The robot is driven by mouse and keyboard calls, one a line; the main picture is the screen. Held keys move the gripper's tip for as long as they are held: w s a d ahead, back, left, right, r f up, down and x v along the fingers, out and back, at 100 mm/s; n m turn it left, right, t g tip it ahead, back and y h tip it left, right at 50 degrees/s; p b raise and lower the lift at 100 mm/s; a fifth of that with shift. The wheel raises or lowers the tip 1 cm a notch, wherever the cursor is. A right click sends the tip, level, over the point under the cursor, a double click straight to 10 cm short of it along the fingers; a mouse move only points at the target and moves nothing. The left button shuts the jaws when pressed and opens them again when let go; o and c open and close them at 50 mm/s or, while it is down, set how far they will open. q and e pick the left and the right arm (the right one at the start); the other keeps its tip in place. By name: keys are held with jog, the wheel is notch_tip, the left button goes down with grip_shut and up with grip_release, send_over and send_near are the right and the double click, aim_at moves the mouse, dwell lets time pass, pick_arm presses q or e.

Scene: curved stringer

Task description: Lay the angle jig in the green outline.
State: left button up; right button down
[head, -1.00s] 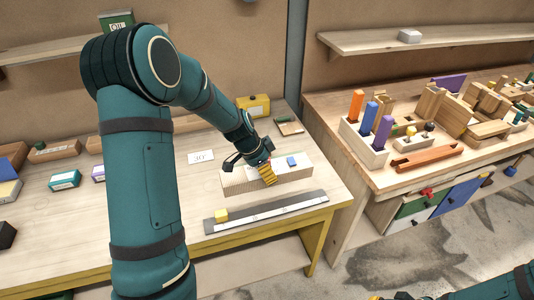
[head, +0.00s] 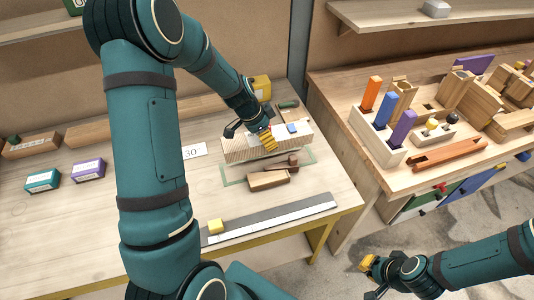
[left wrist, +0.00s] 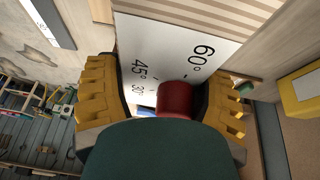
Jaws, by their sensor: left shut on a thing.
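The angle jig (head: 240,151) is a long pale board with a ribbed wooden left part, a white face and a blue piece on it. My left gripper (head: 267,138) is shut on its red knob (left wrist: 175,100). The white face with degree marks shows in the left wrist view (left wrist: 165,50). The green outline (head: 233,182) lies on the left bench, on the near side of the jig in the picture. The jig's height over the bench is hard to tell. My right gripper (head: 369,277) is at the lower right over the floor, its opening unclear.
A wooden block (head: 268,181) and a brown wooden tool (head: 285,163) lie at the green outline. A 30° card (head: 193,151) is left of the jig. The right bench (head: 405,182) is crowded.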

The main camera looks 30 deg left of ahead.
aim_at(255, 138)
pick_arm(q)
notch_tip(255, 138, down, 8)
jog(key=shift+b, duration=0.4)
jog(key=o, duration=1.3)
jog(key=p+v, duration=0.1)
jog(key=v, duration=1.1)
jog(key=shift+r, duration=0.1)
